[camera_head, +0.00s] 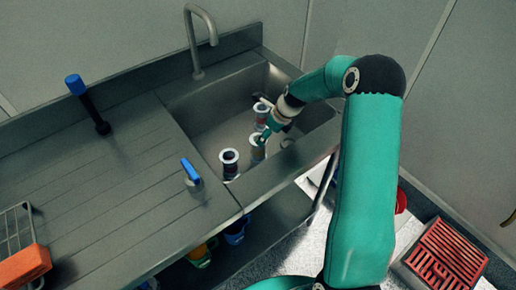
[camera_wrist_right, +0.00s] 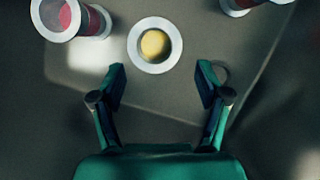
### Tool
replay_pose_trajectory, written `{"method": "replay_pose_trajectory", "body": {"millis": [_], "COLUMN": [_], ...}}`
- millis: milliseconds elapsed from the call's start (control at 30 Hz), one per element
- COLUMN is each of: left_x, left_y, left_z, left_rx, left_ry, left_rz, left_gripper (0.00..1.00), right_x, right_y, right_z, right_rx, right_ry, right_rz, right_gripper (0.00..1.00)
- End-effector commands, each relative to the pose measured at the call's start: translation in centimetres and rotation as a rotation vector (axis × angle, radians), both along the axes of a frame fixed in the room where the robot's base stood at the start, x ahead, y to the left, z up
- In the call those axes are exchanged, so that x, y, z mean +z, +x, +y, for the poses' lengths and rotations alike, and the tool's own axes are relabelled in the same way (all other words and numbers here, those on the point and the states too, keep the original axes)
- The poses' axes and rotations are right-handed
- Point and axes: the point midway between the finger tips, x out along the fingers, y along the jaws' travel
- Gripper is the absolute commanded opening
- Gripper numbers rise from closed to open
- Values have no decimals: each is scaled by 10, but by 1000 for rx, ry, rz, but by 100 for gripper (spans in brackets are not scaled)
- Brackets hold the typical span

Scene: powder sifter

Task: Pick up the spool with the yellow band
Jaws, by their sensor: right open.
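In the right wrist view, a spool with a white rim and a yellow centre (camera_wrist_right: 155,45) stands seen from its end, just beyond my right gripper (camera_wrist_right: 161,80). The gripper is open and empty, its fingers apart on either side below the spool. A spool with a red band (camera_wrist_right: 98,20) is at the upper left, and another spool (camera_wrist_right: 238,8) is cut off at the top right. My left gripper is not in view.
The sink (camera_head: 190,120) has raised walls around the spools, with a tap (camera_head: 190,40) behind. A ribbed drainboard (camera_head: 110,170) lies to the left, with a blue-topped post (camera_head: 85,100) and a blue handle (camera_head: 190,170). A wire rack (camera_head: 18,230) stands at the far left.

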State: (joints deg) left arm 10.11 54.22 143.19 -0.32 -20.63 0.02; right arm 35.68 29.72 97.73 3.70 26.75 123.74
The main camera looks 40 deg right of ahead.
Motion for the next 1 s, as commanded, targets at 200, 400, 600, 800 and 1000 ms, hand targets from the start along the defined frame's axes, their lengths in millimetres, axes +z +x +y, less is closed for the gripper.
{"method": "replay_pose_trajectory", "body": {"millis": [200, 400, 600, 800, 1000], "left_x": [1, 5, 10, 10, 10], "left_y": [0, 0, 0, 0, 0], "left_z": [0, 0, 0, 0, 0], "left_rx": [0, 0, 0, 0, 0], "left_ry": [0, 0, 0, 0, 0], "left_rz": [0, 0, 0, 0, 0], "left_gripper": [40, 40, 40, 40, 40], "right_x": [-21, -33, -60, -70, -70], "right_y": [10, 15, 27, 31, 31], "right_z": [3, 7, 14, 14, 14], "right_rx": [1, 1, 2, 1, 2], "right_ry": [0, 1, 1, -1, -1], "right_rz": [-1, 0, 1, -1, -1], "right_gripper": [75, 75, 75, 75, 69]}}
